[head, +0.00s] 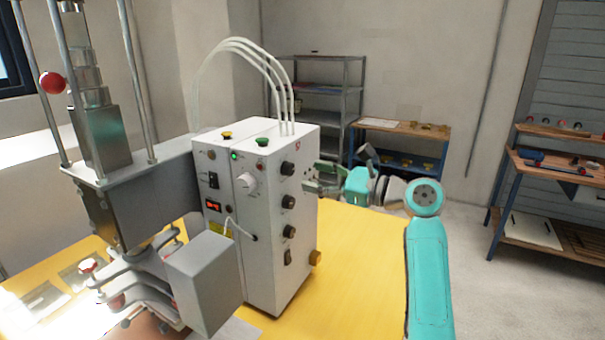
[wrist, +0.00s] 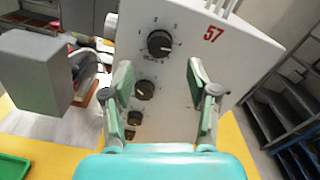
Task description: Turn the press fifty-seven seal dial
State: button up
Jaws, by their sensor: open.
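The press control box (head: 272,240) is a white cabinet on the yellow table. A red 57 marks its side face in the wrist view (wrist: 213,33). That face carries a column of black knobs: a top knob (wrist: 159,43) with a numbered scale, a middle knob (wrist: 145,89) and a lower knob (wrist: 134,117). Their labels are too small to read, so I cannot tell which is the seal dial. My gripper (wrist: 157,66) is open and empty, its fingers spread either side of the upper knobs, apart from them. In the head view, my gripper (head: 322,182) is beside the box's right face.
A grey press column (head: 103,130) and grey block (head: 203,280) stand left of the box. White hoses (head: 250,52) arch from its top. Shelves (head: 318,90) and a workbench (head: 560,165) stand behind. The yellow table (head: 355,270) is clear at right.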

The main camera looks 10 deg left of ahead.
jog(key=v, duration=0.6)
jog(key=shift+d, duration=0.4)
jog(key=shift+s+d, duration=0.1)
jog(key=shift+s, duration=0.05)
